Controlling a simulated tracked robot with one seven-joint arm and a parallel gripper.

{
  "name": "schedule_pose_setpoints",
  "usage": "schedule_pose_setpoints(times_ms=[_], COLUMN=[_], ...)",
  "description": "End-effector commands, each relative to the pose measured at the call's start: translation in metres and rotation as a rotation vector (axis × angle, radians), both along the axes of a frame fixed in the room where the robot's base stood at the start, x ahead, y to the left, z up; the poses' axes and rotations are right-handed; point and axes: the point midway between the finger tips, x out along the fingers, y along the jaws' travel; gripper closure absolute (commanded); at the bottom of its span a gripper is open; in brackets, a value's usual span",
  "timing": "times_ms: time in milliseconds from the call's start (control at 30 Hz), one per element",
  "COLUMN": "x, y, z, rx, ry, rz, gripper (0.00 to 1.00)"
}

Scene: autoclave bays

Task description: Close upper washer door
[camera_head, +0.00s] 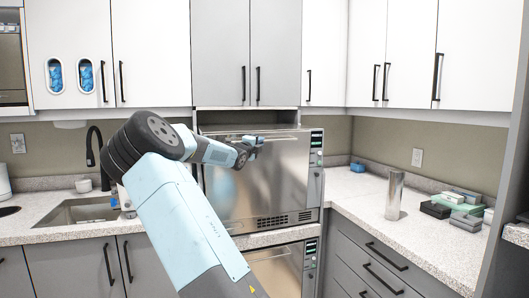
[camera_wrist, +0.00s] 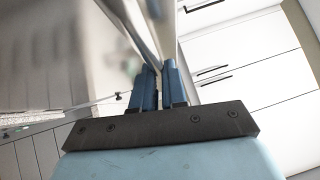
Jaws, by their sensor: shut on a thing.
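The upper washer door (camera_head: 275,188) is the wide stainless front of the upper unit under the wall cabinets in the head view. It looks upright or close to it; I cannot tell whether a gap remains at its top edge. My gripper (camera_head: 257,141) is at the top of this door, right of its middle. In the wrist view my two blue fingers (camera_wrist: 159,72) are shut on a shiny metal bar or edge at the door (camera_wrist: 138,28). The exact grip spot is partly hidden by the fingers. My arm covers the door's left side.
The control panel (camera_head: 317,148) is right of the door. A lower washer (camera_head: 275,270) sits below. The right counter holds a metal cylinder (camera_head: 395,195) and dark boxes (camera_head: 435,209). A sink (camera_head: 80,210) with a black faucet (camera_head: 93,146) is at left.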

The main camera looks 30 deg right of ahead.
Motion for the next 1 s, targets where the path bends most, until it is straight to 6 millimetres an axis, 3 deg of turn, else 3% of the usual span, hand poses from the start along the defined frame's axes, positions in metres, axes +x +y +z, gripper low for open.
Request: schedule_pose_setpoints(times_ms=[33,167,300,333,600,1000], x=[0.0,0.013,0.01,0.01,0.014,0.012], y=[-0.011,-0.014,-0.013,-0.013,-0.009,0.004], z=[0.006,0.009,0.009,0.009,0.006,0.003], rx=[-0.006,-0.006,-0.005,-0.005,-0.003,-0.001], ry=[-0.008,-0.009,-0.01,-0.01,-0.007,-0.004], rz=[-0.016,-0.016,-0.017,-0.017,-0.009,-0.003], gripper=[1.0,1.0,1.0,0.86,0.62,0.62])
